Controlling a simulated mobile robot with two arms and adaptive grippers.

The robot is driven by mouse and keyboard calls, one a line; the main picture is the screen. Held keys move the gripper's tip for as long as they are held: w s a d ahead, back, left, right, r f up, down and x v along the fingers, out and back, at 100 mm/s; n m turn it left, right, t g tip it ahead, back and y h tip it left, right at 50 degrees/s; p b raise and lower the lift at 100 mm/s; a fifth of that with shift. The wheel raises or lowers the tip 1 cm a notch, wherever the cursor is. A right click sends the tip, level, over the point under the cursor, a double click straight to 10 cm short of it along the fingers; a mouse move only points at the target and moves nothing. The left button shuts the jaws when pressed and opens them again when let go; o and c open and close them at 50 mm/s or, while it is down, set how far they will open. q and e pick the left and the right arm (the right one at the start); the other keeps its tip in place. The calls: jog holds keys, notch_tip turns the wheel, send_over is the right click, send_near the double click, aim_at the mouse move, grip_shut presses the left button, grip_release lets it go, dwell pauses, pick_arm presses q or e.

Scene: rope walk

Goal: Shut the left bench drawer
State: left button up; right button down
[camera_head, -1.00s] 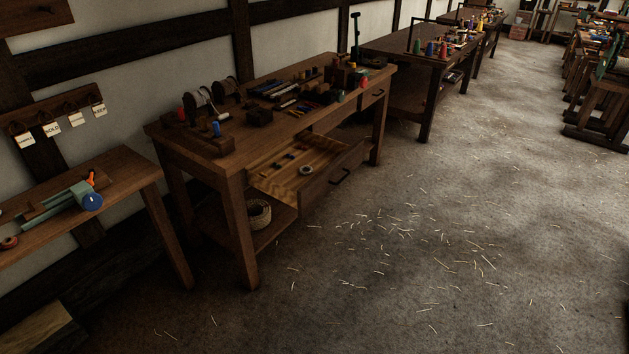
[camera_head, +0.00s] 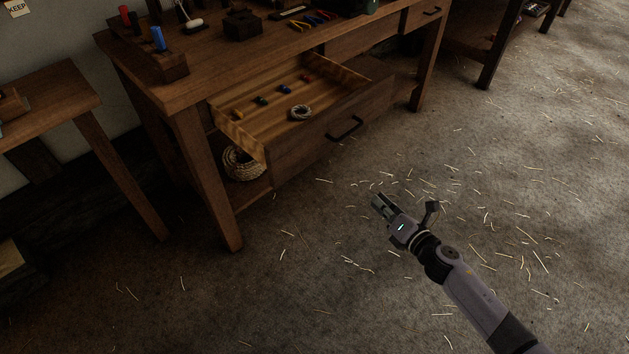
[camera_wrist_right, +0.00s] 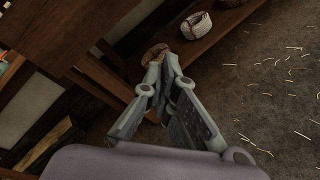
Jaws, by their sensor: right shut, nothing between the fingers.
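The left bench drawer (camera_head: 308,147) is pulled well out of the wooden bench (camera_head: 188,92). Its black bar handle (camera_head: 344,128) is on the front face. My left gripper is not in view.
Another table (camera_head: 60,104) stands at the left. The floor (camera_head: 330,270) in front is open, with scattered straw bits.

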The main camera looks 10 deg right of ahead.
jog(key=a+r+n+y+b, duration=0.5)
jog(key=a+r+n, duration=0.25)
jog(key=n, duration=0.45)
jog(key=p, duration=0.2)
send_near(306, 150)
jog(key=w, duration=0.1)
jog(key=shift+n, duration=0.4)
jog(key=x, duration=0.5)
jog(key=shift+w+a+f+b, duration=0.1)
jog(key=shift+w+a+b, duration=0.05)
jog(key=shift+a+b, duration=0.2)
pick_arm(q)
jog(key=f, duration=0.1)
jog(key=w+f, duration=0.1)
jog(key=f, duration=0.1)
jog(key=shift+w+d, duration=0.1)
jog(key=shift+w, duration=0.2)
pick_arm(e)
jog(key=shift+w+a, duration=0.25)
jog(key=shift+w, duration=0.05)
jog(key=shift+w, duration=0.1)
